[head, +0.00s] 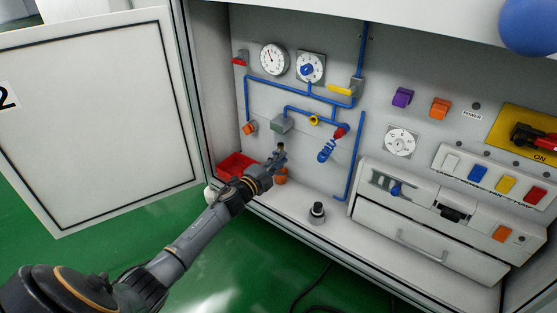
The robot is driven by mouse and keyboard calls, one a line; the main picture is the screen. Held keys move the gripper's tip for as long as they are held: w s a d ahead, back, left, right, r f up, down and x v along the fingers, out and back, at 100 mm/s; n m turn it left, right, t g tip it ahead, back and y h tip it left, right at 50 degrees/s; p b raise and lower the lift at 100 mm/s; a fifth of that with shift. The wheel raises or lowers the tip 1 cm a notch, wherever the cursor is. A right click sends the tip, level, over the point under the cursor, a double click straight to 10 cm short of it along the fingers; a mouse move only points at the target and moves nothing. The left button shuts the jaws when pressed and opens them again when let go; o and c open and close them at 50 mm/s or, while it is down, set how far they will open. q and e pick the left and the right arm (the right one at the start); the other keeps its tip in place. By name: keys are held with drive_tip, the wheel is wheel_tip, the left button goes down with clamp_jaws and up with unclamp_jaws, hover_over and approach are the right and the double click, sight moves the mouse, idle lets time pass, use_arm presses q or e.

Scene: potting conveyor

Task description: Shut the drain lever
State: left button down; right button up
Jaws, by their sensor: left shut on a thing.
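My left gripper (276,160) reaches in from the lower left to the cabinet's back panel, below a grey box (282,124) on the blue piping. It is shut on a small part there, which I take to be the drain lever; the fingers hide most of it, and its angle cannot be told. A small orange-brown object (281,177) shows just below the gripper, partly covered by it. My right gripper is not in view.
A red tray (236,166) lies left of the gripper. A dark-topped knob (317,211) stands on the cabinet floor. The open cabinet door (100,120) is at left.

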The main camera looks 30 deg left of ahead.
use_arm(q)
drive_tip(key=shift+d+f+m, duration=0.1)
drive_tip(key=shift+f+m, duration=0.15)
drive_tip(key=shift+m, duration=0.35)
drive_tip(key=c, duration=1.4)
unclamp_jaws()
drive_tip(key=shift+o, duration=0.2)
drive_tip(key=s+a, duration=0.1)
drive_tip(key=s, duration=1.1)
